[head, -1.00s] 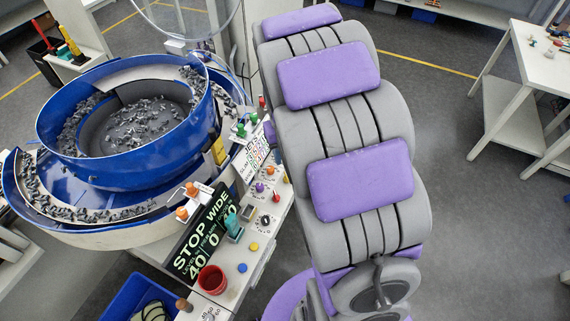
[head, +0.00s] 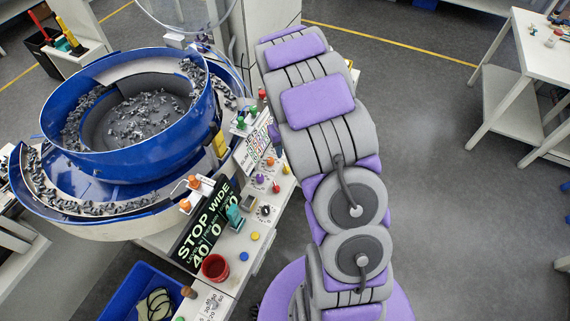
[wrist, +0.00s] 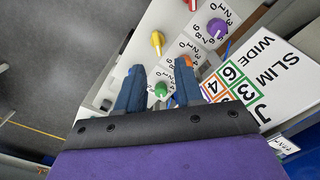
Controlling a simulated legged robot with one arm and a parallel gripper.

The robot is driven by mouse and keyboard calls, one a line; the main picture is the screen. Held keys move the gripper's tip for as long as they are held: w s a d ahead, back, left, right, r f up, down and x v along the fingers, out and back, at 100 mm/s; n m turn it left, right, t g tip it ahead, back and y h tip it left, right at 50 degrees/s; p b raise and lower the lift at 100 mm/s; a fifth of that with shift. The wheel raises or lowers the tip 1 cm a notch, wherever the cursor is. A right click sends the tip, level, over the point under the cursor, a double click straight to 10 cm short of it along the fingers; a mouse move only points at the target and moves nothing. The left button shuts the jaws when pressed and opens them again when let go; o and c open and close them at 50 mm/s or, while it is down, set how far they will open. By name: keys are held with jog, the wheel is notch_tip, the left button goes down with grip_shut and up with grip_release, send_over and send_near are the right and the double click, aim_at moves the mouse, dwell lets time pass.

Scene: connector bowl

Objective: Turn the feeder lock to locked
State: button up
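My gripper (wrist: 160,72) is open in the wrist view, its two blue-grey fingers apart above a white control panel (wrist: 122,62). A green knob (wrist: 161,90) shows between the fingers, and an orange piece (wrist: 185,62) sits at the right fingertip, partly hidden. A yellow knob (wrist: 157,40) and a purple knob (wrist: 217,28) on a numbered dial lie beyond the fingertips. I cannot tell which control is the feeder lock. In the head view my arm hides the gripper; the panel (head: 228,283) with several coloured knobs lies left of the arm.
The blue bowl feeder (head: 75,155) stands left of the panel. A white table (head: 535,55) stands right; the floor between is clear.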

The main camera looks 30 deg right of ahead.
aim_at(286, 166)
jog(key=f, duration=0.7)
jog(key=shift+d+f+b, duration=0.25)
jog(key=shift+d+b, duration=0.05)
jog(key=shift+d, duration=0.1)
jog(key=shift+a+f, duration=0.3)
jog(key=shift+f, duration=0.3)
jog(key=shift+d, duration=0.1)
jog(key=shift+c, duration=0.2)
jog(key=shift+d, duration=0.15)
jog(key=c, duration=0.3)
grip_shut()
